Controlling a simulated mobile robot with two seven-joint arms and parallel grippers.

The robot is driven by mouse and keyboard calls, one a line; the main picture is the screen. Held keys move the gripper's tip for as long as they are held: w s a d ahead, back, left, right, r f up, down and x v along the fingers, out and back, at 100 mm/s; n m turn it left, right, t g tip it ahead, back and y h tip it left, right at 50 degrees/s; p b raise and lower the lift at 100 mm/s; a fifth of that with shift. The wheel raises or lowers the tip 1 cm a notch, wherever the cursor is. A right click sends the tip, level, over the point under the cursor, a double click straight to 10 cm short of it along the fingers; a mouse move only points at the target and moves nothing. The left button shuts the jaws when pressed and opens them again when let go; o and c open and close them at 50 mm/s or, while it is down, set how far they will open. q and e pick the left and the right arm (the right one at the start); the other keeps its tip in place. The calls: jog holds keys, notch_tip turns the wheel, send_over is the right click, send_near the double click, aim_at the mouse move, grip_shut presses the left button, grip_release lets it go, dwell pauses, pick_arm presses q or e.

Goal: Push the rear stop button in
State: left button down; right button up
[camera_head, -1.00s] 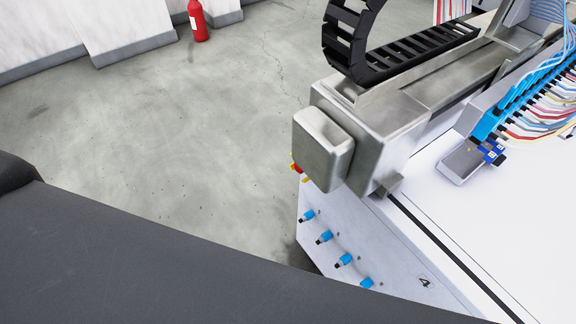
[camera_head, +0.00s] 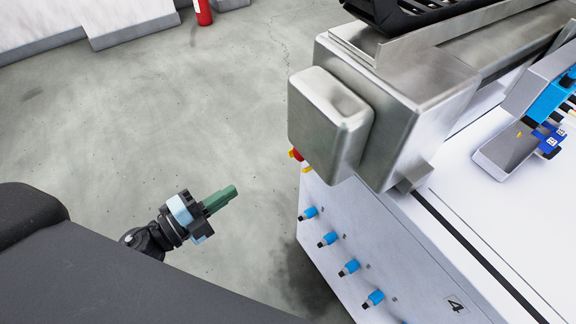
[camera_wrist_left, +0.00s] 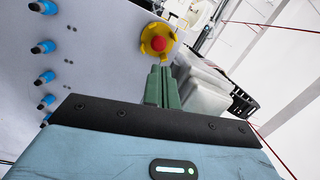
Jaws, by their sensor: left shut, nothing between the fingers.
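The rear stop button (camera_head: 297,155), red on a yellow collar, sits on the white side panel of the machine. In the head view it is partly hidden under the metal gantry end. The left wrist view shows the stop button (camera_wrist_left: 158,43) face-on, just beyond my fingertips. My left gripper (camera_head: 233,191) has green fingers and is shut and empty. In the head view it is left of the panel and lower in the picture than the button, apart from both. In the left wrist view its fingers (camera_wrist_left: 161,70) point toward the button's lower edge. My right gripper is out of view.
The metal gantry end block (camera_head: 330,118) overhangs the panel (camera_head: 345,235) above the button. Several blue fittings (camera_head: 329,239) stick out of the panel. Bare floor (camera_head: 150,120) lies left of the machine, with a red extinguisher (camera_head: 203,12) at the back.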

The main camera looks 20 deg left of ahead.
pick_arm(q)
jog(key=m, duration=0.1)
jog(key=w+m+g+h, duration=0.1)
jog(key=m, duration=0.1)
jog(key=shift+w+d+r+m+h+b, duration=0.2)
jog(key=shift+w+r+m+h+b, duration=0.1)
jog(key=shift+w+m+b, duration=0.1)
jog(key=p, duration=0.2)
send_near(296, 156)
jog(key=x, duration=0.6)
jog(key=shift+w+d, duration=0.1)
jog(key=shift+w, duration=0.15)
jog(key=shift+w+d+r, duration=0.1)
jog(key=shift+w, duration=0.05)
